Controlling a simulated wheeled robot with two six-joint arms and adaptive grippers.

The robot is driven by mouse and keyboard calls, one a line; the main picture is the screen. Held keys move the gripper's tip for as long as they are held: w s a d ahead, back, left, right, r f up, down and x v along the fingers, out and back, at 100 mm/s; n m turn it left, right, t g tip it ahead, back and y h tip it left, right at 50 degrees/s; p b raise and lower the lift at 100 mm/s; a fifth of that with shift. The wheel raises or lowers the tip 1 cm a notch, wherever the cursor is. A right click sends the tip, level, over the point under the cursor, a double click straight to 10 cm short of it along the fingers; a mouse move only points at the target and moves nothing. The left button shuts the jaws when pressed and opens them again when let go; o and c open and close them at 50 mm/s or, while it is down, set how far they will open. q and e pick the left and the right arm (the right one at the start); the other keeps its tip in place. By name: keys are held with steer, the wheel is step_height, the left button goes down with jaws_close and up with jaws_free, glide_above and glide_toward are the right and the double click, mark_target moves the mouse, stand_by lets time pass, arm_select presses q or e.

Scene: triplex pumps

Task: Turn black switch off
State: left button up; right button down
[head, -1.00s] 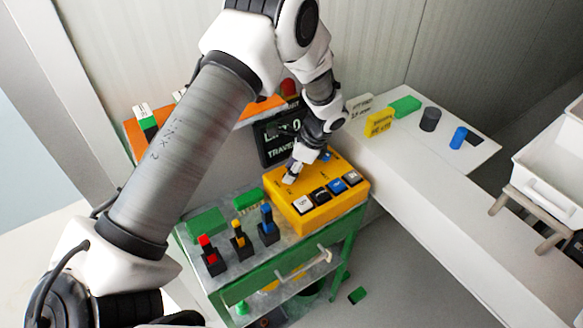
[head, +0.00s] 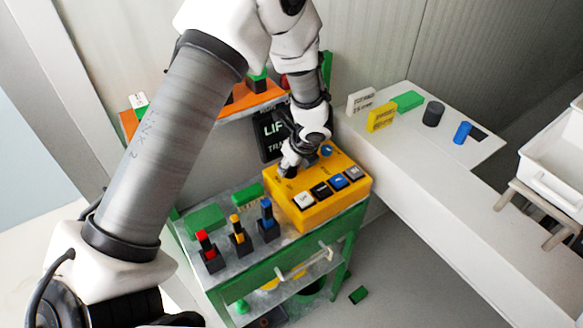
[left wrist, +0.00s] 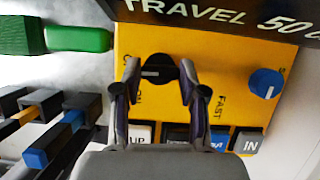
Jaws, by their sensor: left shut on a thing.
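The black switch (left wrist: 152,72) is a round knob with a pale mark lying roughly level in the left wrist view. It sits on top of the yellow control box (left wrist: 222,55), which also shows in the head view (head: 330,212). My left gripper (left wrist: 156,84) points down at the box, its fingers shut on the two sides of the knob. In the head view my left gripper (head: 285,168) is at the far left part of the box top and hides the black switch. My right gripper is not in view.
A blue knob (left wrist: 265,83) is right of the black one. Several push buttons, including a blue one (head: 338,182), line the near edge. Red (head: 207,243), yellow (head: 238,229) and blue (head: 267,217) levers stand left. A dark display (head: 268,138) is behind.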

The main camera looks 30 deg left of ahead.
arm_select(q)
steer(key=shift+m, duration=0.4)
steer(key=o, duration=0.9)
steer(key=shift+c, duration=0.2)
steer(key=v, duration=1.1)
steer(key=shift+s+r, duration=0.25)
steer(key=shift+r, duration=0.15)
